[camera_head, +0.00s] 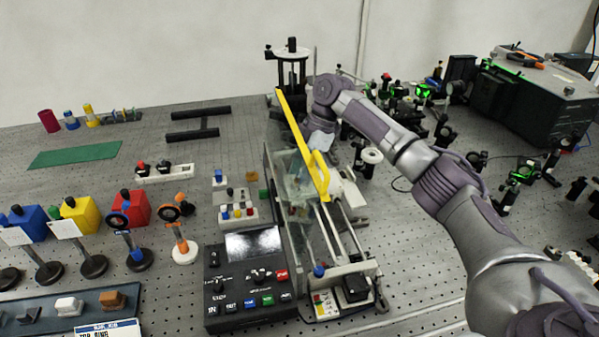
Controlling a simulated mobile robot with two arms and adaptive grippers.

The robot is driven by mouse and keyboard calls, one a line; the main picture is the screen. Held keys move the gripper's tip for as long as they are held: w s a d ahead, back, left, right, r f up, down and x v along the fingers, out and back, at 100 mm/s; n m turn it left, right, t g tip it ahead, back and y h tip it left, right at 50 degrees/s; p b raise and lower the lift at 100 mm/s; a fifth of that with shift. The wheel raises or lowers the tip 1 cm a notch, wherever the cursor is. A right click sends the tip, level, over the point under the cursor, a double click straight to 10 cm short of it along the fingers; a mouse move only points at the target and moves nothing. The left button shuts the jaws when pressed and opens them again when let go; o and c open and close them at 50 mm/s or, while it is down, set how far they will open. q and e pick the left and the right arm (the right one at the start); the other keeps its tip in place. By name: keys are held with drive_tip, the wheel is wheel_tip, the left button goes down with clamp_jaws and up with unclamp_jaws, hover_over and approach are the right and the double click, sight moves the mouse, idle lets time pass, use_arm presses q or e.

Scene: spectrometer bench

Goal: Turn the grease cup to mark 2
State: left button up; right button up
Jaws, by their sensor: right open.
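The railed instrument (334,240) stands in the middle of the bench, with a yellow bar (298,135) slanting along it and a clear panel beside the bar. My right arm comes in from the right and bends down over the instrument's far half. My right gripper (304,182) is low among the panel and rails, partly covered by the yellow bar. It is open, and its fingertips are hard to make out. I cannot pick out the grease cup or its marks with certainty. A small blue knob (319,270) sits at the instrument's near end. My left gripper is not in view.
A black control box (247,277) with a screen stands left of the instrument. A dark post stand (292,65) rises behind it. Colored blocks, including a red one (131,208), and ring holders stand at the left. Optics crowd the right.

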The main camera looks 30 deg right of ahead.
drive_tip(key=shift+a+f, duration=0.2)
drive_tip(key=shift+f, duration=0.3)
clamp_jaws()
